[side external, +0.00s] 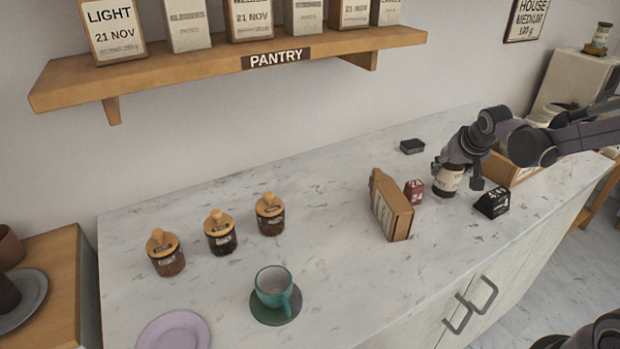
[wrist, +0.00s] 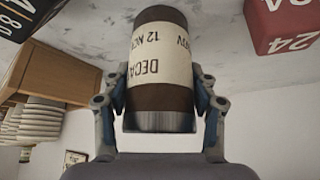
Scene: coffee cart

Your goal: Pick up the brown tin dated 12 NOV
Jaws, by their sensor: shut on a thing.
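The brown tin (wrist: 160,95) fills the middle of the wrist view. Its cream label reads "DECA" and "12 NOV", upside down in the picture. My gripper (wrist: 161,100) is shut on it, with one finger on each side of the tin. In the side external view my gripper (side external: 459,178) points down at the right part of the counter and holds the tin (side external: 447,181). I cannot tell whether the tin's base touches the counter.
A red block (side external: 414,191) and a brown box (side external: 391,206) stand left of the tin. A black block (side external: 492,203) is close on the right, and a small black case (side external: 412,146) lies behind. Three lidded jars (side external: 220,235) and a green cup (side external: 273,286) stand further left.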

